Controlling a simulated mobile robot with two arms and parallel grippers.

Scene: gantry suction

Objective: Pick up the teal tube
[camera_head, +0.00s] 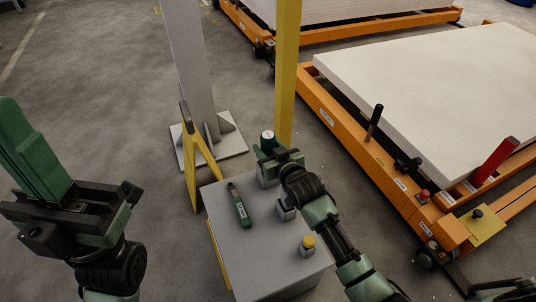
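A short teal tube (268,137) with a pale end shows at the far end of the grey cabinet top (265,244). My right gripper (270,152) is right at it, with its fingers reaching toward its lower part. The gripper body hides that part, so I cannot tell whether the fingers are closed on it. A green hand-held item (239,206) with a white label lies on the cabinet top, left of my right arm. My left gripper (36,145) is raised at the left, away from the cabinet. Its green fingers overlap, so its opening is unclear.
A small block with a yellow top (308,242) stands near the cabinet's right edge. A yellow post (286,75) and a grey column (190,70) rise behind the cabinet. An orange cart (350,130) with a white slab stands at right. Floor at left is clear.

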